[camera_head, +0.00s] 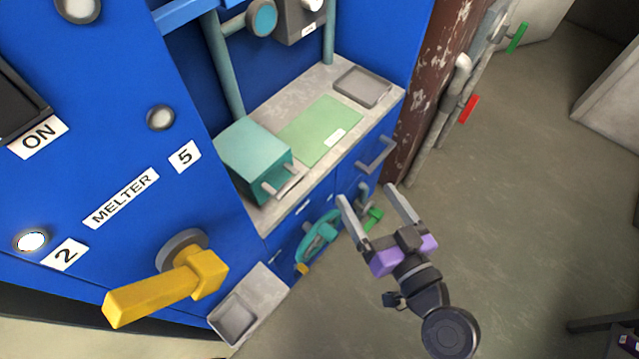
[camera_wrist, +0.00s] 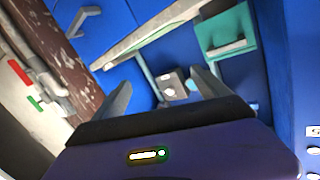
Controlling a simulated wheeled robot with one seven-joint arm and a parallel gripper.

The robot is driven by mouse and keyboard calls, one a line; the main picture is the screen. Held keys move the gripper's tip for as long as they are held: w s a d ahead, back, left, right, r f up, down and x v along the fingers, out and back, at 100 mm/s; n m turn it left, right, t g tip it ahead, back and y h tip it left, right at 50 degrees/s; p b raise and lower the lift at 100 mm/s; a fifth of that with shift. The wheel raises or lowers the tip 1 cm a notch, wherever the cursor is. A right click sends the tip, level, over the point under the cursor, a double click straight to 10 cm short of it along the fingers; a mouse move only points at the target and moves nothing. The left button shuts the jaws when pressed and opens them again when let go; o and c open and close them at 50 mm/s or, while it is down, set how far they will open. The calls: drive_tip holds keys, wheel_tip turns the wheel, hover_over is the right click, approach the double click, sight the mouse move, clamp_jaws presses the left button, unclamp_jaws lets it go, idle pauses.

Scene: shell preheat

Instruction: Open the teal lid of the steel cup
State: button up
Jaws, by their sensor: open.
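A teal box-shaped cover (camera_head: 252,146) with a pale bar handle (camera_head: 283,182) on its front sits at the left end of the grey counter (camera_head: 305,88). It is the most lid-like teal thing in view and looks closed. No steel cup shows; I cannot tell whether it is under the cover. The cover also shows at the upper right of the wrist view (camera_wrist: 222,25). My gripper (camera_head: 367,193) is open and empty, in front of the blue cabinet, right of the cover and apart from it. Its fingers also show in the wrist view (camera_wrist: 160,77).
A green mat (camera_head: 318,128) and a grey tray (camera_head: 362,86) lie on the counter. A cabinet handle (camera_head: 377,156) and green-handled valve parts (camera_head: 320,238) are close to my gripper. A yellow lever (camera_head: 165,288) juts out at left. The floor at right is largely clear.

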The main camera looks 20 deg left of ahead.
sight(292, 187)
drive_tip(key=a+n+g+y, duration=0.2)
drive_tip(key=a, duration=0.3)
drive_tip(key=s+a+r+n+g+y, duration=0.1)
drive_tip(key=a+n+g+y, duration=0.1)
drive_tip(key=a, duration=0.3)
drive_tip(key=a+n+g+y+p, duration=0.1)
drive_tip(key=a+n, duration=0.3)
drive_tip(key=a, duration=0.1)
drive_tip(key=shift+s+r+g+y, duration=0.25)
drive_tip(key=shift+s+g+y, duration=0.1)
drive_tip(key=shift+g+y, duration=0.05)
clamp_jaws()
